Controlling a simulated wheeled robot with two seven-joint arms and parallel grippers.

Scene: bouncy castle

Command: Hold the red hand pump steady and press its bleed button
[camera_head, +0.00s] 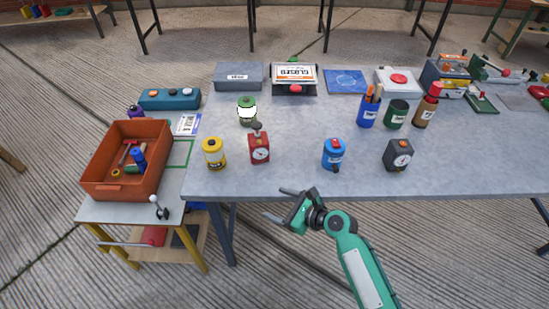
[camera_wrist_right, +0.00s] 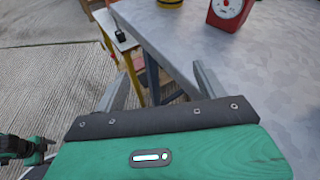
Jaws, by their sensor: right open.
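The red hand pump (camera_head: 260,149), a small red body with a white dial on its front and a dark knob on top, stands upright near the front edge of the grey table. Its lower part also shows at the top of the right wrist view (camera_wrist_right: 224,20). A separate bleed button cannot be made out. My right gripper (camera_head: 276,204) is open and empty, just off the table's front edge, nearer to me than the pump and apart from it. My left gripper does not show in the head view.
A yellow canister (camera_head: 213,153) stands left of the pump, a green-and-white one (camera_head: 247,111) behind it. A blue canister (camera_head: 333,154) and a dark gauge box (camera_head: 398,155) stand right. An orange crate (camera_head: 103,179) sits on a side table. The grey table's (camera_head: 300,181) front strip is bare.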

